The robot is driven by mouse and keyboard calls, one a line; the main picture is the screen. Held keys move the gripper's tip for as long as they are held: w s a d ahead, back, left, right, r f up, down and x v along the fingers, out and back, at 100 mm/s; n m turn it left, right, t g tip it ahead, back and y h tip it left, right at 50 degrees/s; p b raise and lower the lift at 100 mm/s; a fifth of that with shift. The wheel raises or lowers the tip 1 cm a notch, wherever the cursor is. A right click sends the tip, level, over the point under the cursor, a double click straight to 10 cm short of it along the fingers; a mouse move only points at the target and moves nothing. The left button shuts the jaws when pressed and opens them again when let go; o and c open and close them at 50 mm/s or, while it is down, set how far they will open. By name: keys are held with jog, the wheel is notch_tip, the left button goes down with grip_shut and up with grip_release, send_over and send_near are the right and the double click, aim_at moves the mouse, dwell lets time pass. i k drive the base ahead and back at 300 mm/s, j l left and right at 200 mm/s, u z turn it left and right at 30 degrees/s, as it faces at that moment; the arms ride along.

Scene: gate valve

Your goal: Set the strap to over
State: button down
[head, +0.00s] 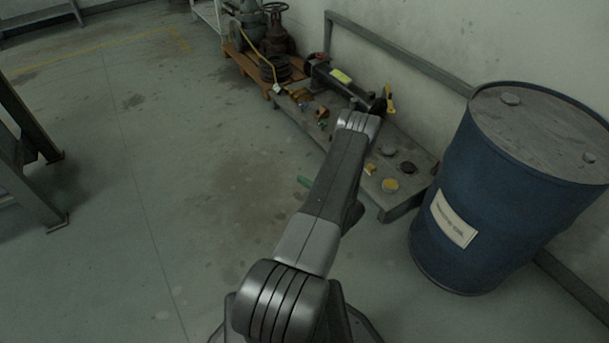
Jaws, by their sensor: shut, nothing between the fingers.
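A thin yellow strap (249,44) shows at the far end, beside a grey-green valve body (248,17). It runs down to a pale tag (277,88) near the front edge of a wooden pallet (238,43). What the strap is fixed to cannot be made out. A dark valve with a handwheel (275,8) stands on the pallet. My arm reaches forward from the bottom centre over the low grey bench. Its far end hides what lies beyond, and my gripper cannot be picked out there.
A low grey bench (400,208) carries a black cylinder with a yellow label (341,77), an upright yellow piece (389,99) and several small parts. A blue drum (508,195) stands at right. A wall rail runs behind the bench. Open floor (150,160) lies left.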

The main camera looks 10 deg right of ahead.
aim_at(390, 94)
jog(key=i+l+z, duration=0.1)
jog(key=i+z, duration=0.4)
jog(key=i+j+z, duration=0.15)
jog(key=i+z, duration=0.3)
jog(key=i, duration=0.25)
jog(key=i+j+z, duration=0.35)
jog(key=i+z, duration=0.15)
jog(key=i, duration=0.15)
